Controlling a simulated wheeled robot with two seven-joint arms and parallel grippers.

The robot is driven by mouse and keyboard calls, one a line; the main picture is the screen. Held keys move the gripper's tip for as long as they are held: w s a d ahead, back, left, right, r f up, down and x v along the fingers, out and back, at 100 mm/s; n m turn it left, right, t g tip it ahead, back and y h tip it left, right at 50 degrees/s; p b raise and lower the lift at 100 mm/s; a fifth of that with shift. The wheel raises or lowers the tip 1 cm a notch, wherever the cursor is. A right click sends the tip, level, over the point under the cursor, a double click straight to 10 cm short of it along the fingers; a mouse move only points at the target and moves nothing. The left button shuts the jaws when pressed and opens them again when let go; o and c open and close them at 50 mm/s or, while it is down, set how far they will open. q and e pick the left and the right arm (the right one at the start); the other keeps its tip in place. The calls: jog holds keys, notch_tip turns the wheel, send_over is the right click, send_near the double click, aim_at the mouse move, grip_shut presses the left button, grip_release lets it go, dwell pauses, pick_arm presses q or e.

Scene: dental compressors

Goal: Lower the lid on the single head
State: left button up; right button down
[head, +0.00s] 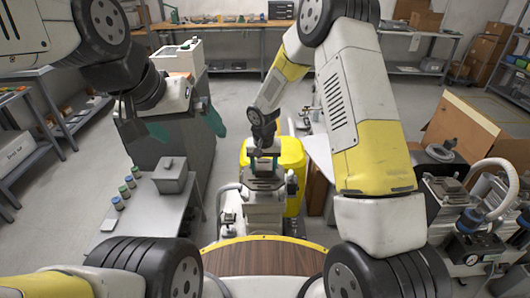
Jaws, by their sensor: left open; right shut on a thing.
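The single-head compressor (264,208) stands at the centre of the head view, behind the round wooden surface. A yellow lid (292,158) stands raised around and behind its grey head. My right gripper (264,168) reaches down in front of the lid and is shut; its jaws hide the exact spot of contact, which seems to be on the lid. My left gripper (185,128) is open and empty, with teal fingertips spread, above the grey bench at the left, well apart from the compressor.
Another compressor with hoses (470,230) stands at the right, near a cardboard box (460,128). A round wooden surface (265,258) lies in front.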

aim_at(263, 177)
jog(key=shift+f, duration=2.45)
jog(key=shift+f, duration=0.25)
jog(key=shift+c, duration=2)
grip_release()
jog(key=shift+o, duration=0.2)
jog(key=shift+s, duration=0.1)
jog(key=o, duration=0.4)
jog(key=shift+c, duration=0.2)
jog(key=shift+r, duration=3.45)
